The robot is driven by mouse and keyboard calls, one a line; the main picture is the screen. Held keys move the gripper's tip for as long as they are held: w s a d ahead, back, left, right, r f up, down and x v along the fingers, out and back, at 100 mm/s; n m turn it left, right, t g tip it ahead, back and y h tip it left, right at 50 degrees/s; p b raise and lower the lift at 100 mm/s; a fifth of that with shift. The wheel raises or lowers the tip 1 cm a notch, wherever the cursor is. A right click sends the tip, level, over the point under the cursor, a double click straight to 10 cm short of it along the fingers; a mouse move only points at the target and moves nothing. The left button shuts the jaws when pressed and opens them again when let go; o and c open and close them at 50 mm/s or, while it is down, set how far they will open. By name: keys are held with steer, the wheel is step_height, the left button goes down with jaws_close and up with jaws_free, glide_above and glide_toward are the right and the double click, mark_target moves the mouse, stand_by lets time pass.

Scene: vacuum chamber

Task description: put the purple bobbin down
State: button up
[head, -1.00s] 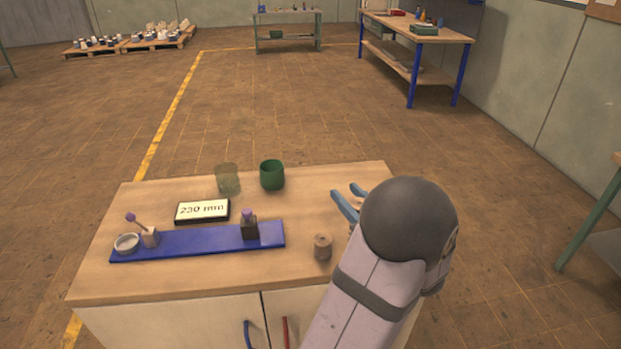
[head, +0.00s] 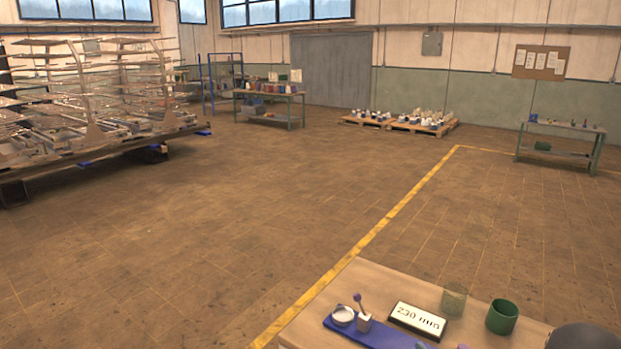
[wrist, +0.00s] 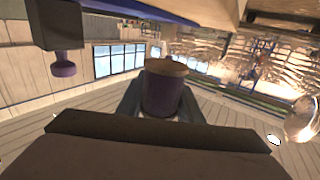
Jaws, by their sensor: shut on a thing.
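The purple bobbin (wrist: 163,92) shows in the middle of the wrist view, with a pale tan end. My gripper (wrist: 162,98) is shut on it, one finger at each side. The wrist picture is inverted, with the windows below the table edge. Neither the bobbin nor my gripper shows in the head view; only a dark round part of my arm is at its lower right corner. Whether the bobbin touches any surface cannot be told.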

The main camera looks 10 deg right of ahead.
steer(key=s+a+f+n+g+y+b, duration=0.1)
steer(key=a+f+y, duration=0.4)
steer(key=a+f, duration=0.8)
steer(key=s+a+n+b, duration=0.1)
steer(key=a+n, duration=0.1)
steer(key=a, duration=0.1)
steer(key=shift+s+a+f+g, duration=0.3)
steer(key=shift+a+g, duration=0.05)
steer(key=shift+g, duration=0.05)
steer(key=shift+d+r, duration=0.1)
steer(key=w+d+r+m+t+h+p, duration=0.1)
steer(key=d+r+m+h+p, duration=0.2)
steer(key=d+r, duration=1.1)
steer(key=s+d+r+m+h+b, duration=0.1)
steer(key=s+d+h, duration=0.3)
steer(key=d, duration=0.5)
steer(key=s+d+r+m+h+b, duration=0.1)
steer(key=s+d+m+h+b, duration=0.3)
steer(key=s+d, duration=0.3)
steer(key=s+d+r+m+h+b, duration=0.1)
steer(key=s+d+h, duration=0.5)
steer(key=d, duration=0.6)
steer(key=shift+s+d+r+m+g+b, duration=0.2)
steer(key=shift+d+r+m+g+b, duration=0.15)
steer(key=shift+m+b, duration=0.6)
